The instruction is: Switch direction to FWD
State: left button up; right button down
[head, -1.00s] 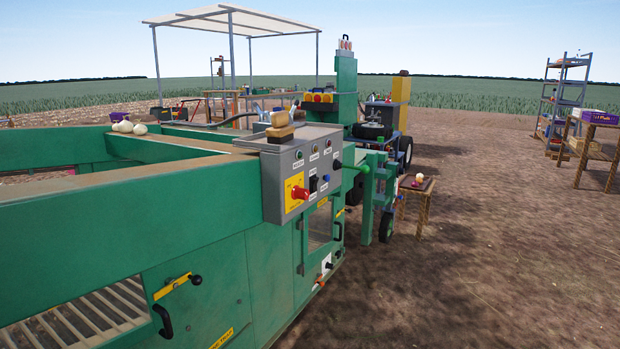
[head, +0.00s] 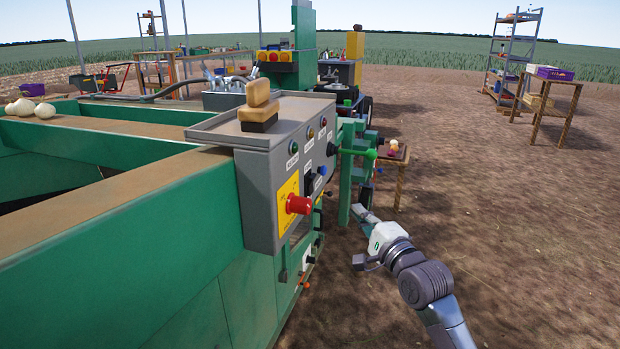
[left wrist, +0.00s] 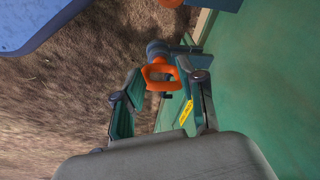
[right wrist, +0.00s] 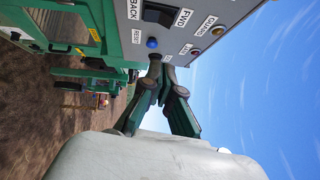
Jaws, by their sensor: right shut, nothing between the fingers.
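The black direction switch (right wrist: 158,14) sits on the grey control panel (head: 262,200), between the labels BACK and FWD in the right wrist view. Which way it is tipped I cannot tell. It shows small in the head view (head: 309,183). My right gripper (right wrist: 158,64) is shut and empty, its tips close to the panel edge near the blue RESET button (right wrist: 152,43); contact is unclear. In the head view the right gripper (head: 360,213) is right of the panel and lower. My left gripper (left wrist: 165,82) is open, seen only in its wrist view.
A red stop knob (head: 298,204) sticks out of the panel, and a green-knobbed lever (head: 370,153) stands beyond it. An orange handle (left wrist: 160,76) shows around the left fingertips. Open soil lies to the right.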

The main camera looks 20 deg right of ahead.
jog(key=b, duration=0.2)
send_near(315, 178)
jog(key=w+d, duration=0.2)
jog(key=w, duration=0.2)
pick_arm(q)
jog(key=v, duration=0.8)
jog(key=shift+t, duration=0.3)
pick_arm(e)
jog(key=shift+w+a+r, duration=0.1)
jog(key=shift+w+a, duration=0.5)
jog(key=shift+a, duration=0.1)
jog(key=shift+w+a+r, duration=0.15)
jog(key=shift+w+a, duration=0.5)
jog(key=shift+a, duration=0.1)
pick_arm(q)
jog(key=shift+d, duration=0.1)
pick_arm(e)
jog(key=shift+w+a+r+p, duration=0.15)
jog(key=shift+r+p, duration=0.15)
jog(key=shift+p, duration=0.8)
jog(key=shift+f+n, duration=0.2)
jog(key=shift+n, duration=0.1)
pick_arm(q)
jog(key=x, duration=0.7)
jog(key=shift+s+f, duration=0.35)
jog(key=shift+d+f, duration=0.15)
